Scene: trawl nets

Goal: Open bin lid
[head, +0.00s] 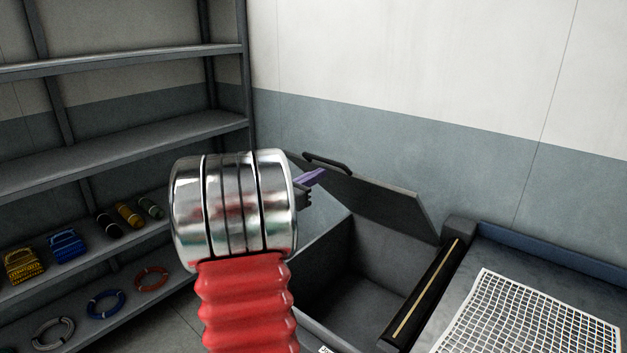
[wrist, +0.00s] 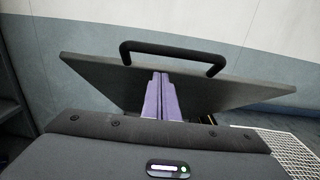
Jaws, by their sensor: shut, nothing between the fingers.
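The bin (head: 345,265) is a dark grey box in the head view, and its empty inside shows. Its lid (head: 385,200) is raised and tilted above the opening, standing open. The black bar handle (head: 327,162) is at the lid's upper edge. In the wrist view the lid (wrist: 225,92) is a wide slanted panel with its handle (wrist: 172,47) at the top. My gripper (head: 321,172) has purple fingers, shut and empty, at the lid's left part. In the wrist view the fingers (wrist: 161,76) overlap the lid below the handle. I cannot tell whether they touch it.
Metal shelves (head: 125,145) on the left hold rings, cylinders and net bundles. A table with a white grid (head: 530,320) stands right of the bin. The wall (head: 420,70) is close behind the lid.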

